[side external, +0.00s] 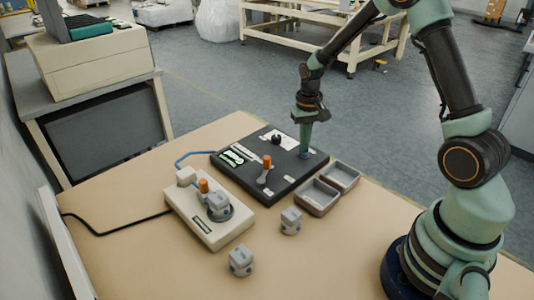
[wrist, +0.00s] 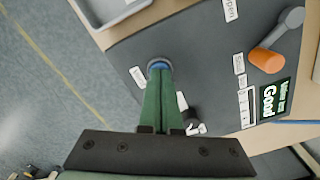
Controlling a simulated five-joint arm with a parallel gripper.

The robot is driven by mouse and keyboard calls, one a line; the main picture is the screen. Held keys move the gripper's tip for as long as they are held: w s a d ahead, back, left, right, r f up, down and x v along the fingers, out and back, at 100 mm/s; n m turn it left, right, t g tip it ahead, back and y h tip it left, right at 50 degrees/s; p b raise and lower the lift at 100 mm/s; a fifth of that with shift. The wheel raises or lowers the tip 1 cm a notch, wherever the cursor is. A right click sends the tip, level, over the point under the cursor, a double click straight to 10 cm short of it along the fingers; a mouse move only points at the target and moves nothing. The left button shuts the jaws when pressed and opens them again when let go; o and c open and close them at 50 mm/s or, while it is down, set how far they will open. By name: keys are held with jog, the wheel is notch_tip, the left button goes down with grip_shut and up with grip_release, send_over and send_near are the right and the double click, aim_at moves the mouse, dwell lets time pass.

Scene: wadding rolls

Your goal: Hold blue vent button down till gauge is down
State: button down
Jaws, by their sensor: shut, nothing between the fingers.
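A dark control panel (side external: 240,176) lies on the table. Its blue vent button (wrist: 158,62) shows as a blue rim just past my fingertips in the wrist view; the fingers hide most of it. My gripper (side external: 304,152) is shut and empty, pointing down with its tips at the button, which looks touched; how far it is pressed I cannot tell. In the wrist view the closed green fingers (wrist: 160,75) cover the button. A green display (wrist: 269,100) reads "Good", beside a small white scale (wrist: 246,106); the gauge reading is too small to tell.
An orange-handled lever (side external: 267,163) and a black knob (side external: 276,138) stand on the panel. Two grey trays (side external: 318,197) sit in front of it. A beige device (side external: 215,232) with an orange knob is at left. Two grey blocks (side external: 291,220) lie nearby. The front table is mostly clear.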

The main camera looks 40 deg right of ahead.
jog(key=shift+r, duration=3.45)
jog(key=shift+r, duration=0.1)
jog(key=s+a+r+n+t, duration=0.5)
jog(key=s+a+r+n, duration=0.1)
jog(key=s+a+r, duration=0.5)
notch_tip(320, 180, up, 3)
jog(key=shift+s+a+f+t, duration=0.2)
jog(key=shift+s+a+t, duration=0.1)
jog(key=shift+s, duration=0.7)
